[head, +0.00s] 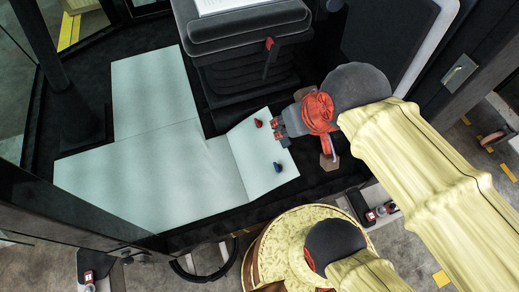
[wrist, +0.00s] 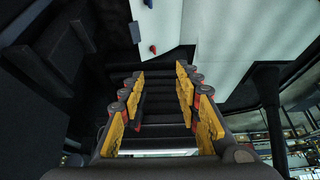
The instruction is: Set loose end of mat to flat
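The pale mat (head: 150,165) lies on the dark cab floor in a bent shape. Its loose end (head: 256,150) is at the right, past a crease, and looks tilted up from the floor; how far is hard to tell. This end carries a red knob (head: 259,123) and a blue knob (head: 278,167). In the wrist view, the loose end (wrist: 163,25) is at the top, with the red knob (wrist: 152,48) near its edge. My gripper (head: 278,130) is by the outer edge of the loose end. In the wrist view my gripper (wrist: 158,85) is open, with nothing between its fingers.
The seat (head: 245,30) with its ribbed base (head: 245,80) stands just behind the loose end. A dark post (head: 75,110) stands at the left. Dark floor shows around the mat.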

